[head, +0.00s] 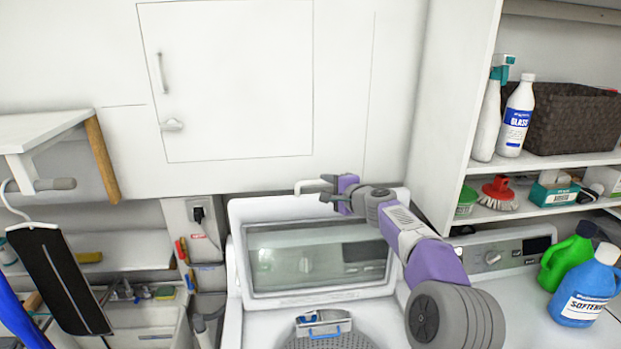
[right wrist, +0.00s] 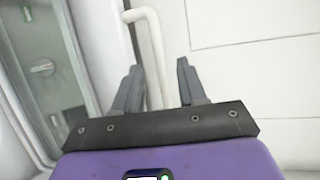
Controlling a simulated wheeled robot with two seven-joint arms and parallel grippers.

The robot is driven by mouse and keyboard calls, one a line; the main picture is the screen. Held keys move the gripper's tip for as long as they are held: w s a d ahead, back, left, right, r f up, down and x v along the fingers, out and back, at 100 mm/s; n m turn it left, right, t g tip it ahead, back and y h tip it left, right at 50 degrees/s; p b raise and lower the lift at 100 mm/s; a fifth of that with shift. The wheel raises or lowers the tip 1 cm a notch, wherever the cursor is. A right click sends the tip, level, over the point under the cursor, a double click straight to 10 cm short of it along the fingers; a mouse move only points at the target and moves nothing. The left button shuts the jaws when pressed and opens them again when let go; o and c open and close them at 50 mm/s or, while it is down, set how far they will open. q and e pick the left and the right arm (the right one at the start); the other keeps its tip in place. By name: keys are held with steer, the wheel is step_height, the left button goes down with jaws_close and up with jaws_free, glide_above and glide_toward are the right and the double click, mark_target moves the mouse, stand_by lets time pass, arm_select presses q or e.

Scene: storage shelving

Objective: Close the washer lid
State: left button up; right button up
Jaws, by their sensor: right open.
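The washer lid (head: 240,262) stands open and upright at the back of the washer, with a clear window in its frame. It also shows at the left of the right wrist view (right wrist: 88,45). The open washer tub (head: 330,338) is below it, partly cut off by the picture edge. My right gripper (head: 325,197) is at the lid's top edge, near the wall behind. My left gripper is not in view.
A white wall cabinet (head: 240,90) is behind the lid. Shelves at right hold bottles (head: 516,120) and a dark basket (head: 570,115). A second machine's panel (head: 500,255) and blue (head: 588,290) and green jugs (head: 566,262) stand at right. A sink (head: 150,325) is at left.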

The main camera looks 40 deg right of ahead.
mark_target(319, 183)
steer(key=p+x, duration=0.2)
steer(key=x, duration=0.3)
steer(key=shift+w+f, duration=0.15)
steer(key=shift+w, duration=0.15)
steer(key=shift+w+p, duration=0.15)
steer(key=shift+p, duration=0.2)
steer(key=shift+w+f, duration=0.1)
jaws_close()
